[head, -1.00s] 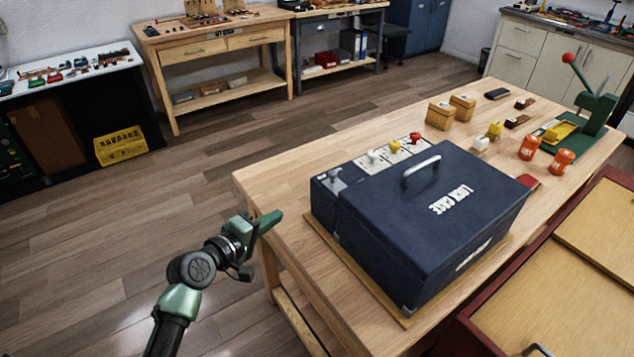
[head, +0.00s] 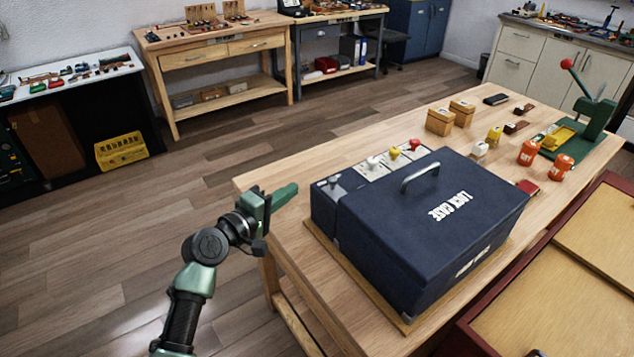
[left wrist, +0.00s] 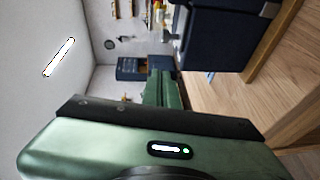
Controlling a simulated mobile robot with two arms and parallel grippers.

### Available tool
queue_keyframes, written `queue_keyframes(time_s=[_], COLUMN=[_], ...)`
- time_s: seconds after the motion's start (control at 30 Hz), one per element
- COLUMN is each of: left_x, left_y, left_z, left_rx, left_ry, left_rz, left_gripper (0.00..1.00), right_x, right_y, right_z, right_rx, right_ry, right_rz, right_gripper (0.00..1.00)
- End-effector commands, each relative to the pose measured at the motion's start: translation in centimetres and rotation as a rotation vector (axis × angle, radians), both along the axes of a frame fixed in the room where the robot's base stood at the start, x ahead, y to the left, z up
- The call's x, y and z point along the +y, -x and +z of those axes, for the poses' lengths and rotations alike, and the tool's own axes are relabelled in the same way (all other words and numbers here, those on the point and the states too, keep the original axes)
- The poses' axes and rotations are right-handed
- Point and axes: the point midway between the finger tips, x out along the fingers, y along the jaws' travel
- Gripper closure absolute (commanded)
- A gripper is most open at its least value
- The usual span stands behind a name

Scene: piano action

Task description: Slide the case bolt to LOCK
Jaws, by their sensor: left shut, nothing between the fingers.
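The dark blue lock case (head: 430,225) is shut and sits on a wooden board on the workbench. A small grey knob (head: 333,181), which looks like the case bolt, stands on the narrow section at the case's left end. I cannot read any bolt marking. My left gripper (head: 284,196) is shut and empty, apart from the case, to the left of the knob and near the bench's left edge. In the left wrist view its green fingers (left wrist: 162,88) are together, with the dark blue case (left wrist: 222,35) beyond. My right gripper is not in view.
A pale panel (head: 383,160) with white, yellow and red knobs lies behind the case. Wooden boxes (head: 440,121), orange containers (head: 528,152) and a green lever press (head: 590,118) stand further right. The bench's left corner (head: 262,175) is clear.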

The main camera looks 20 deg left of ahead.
Motion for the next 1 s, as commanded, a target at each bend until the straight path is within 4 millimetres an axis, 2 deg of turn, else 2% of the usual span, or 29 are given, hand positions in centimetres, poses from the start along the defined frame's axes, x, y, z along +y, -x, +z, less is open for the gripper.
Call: queue_keyframes(time_s=[0.1,0.23,0.33,0.5,0.9,1.0], left_x=[-1.0,-1.9,-3.5,-4.8,-5.1,-5.6], left_y=[-2.6,-4.9,-5.3,-5.9,-6.1,-6.7], left_z=[0.0,-0.3,-0.6,-1.1,-1.2,-1.1], left_rx=[-0.001,0.0,0.001,0.002,0.001,-0.001], left_ry=[0.003,0.003,0.003,0.0,0.0,0.0], left_rz=[0.0,0.0,-0.001,0.001,0.002,0.0], left_gripper=[1.0,1.0,1.0,1.0,1.0,1.0], right_x=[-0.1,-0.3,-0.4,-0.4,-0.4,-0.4], right_y=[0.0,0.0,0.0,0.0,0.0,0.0], right_z=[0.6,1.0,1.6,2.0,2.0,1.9], right_rx=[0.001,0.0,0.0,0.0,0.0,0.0], right_ry=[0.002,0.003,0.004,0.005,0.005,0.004], right_rz=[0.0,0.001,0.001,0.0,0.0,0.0], right_gripper=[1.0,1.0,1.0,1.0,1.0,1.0])
